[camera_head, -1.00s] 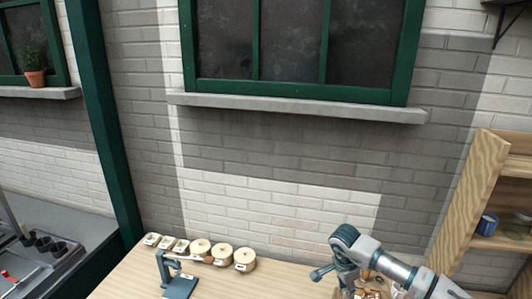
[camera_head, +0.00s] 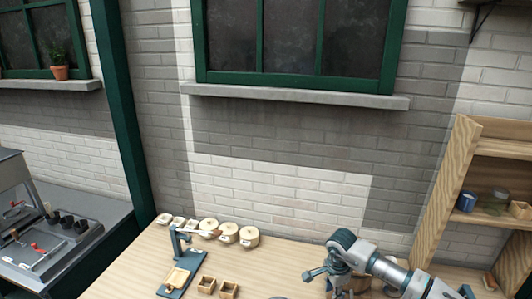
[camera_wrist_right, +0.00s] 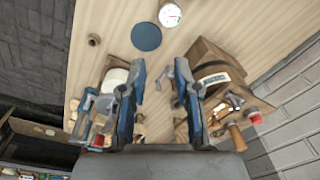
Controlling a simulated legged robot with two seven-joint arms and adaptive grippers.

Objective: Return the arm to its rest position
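My right arm (camera_head: 385,269) comes in from the lower right over the wooden table in the head view; its gripper cannot be made out clearly there. In the right wrist view my right gripper (camera_wrist_right: 160,72) shows two blue-grey fingers standing apart, with bare tabletop between their tips and nothing held. My left gripper is not in view.
The wooden table (camera_head: 255,269) holds a row of pale round-topped containers (camera_head: 228,231), a blue stand (camera_head: 190,268) and small wooden boxes (camera_head: 207,285). A wooden shelf (camera_head: 447,190) stands at right. In the wrist view a dark disc (camera_wrist_right: 146,37) and wooden box (camera_wrist_right: 212,70) lie beyond the fingers.

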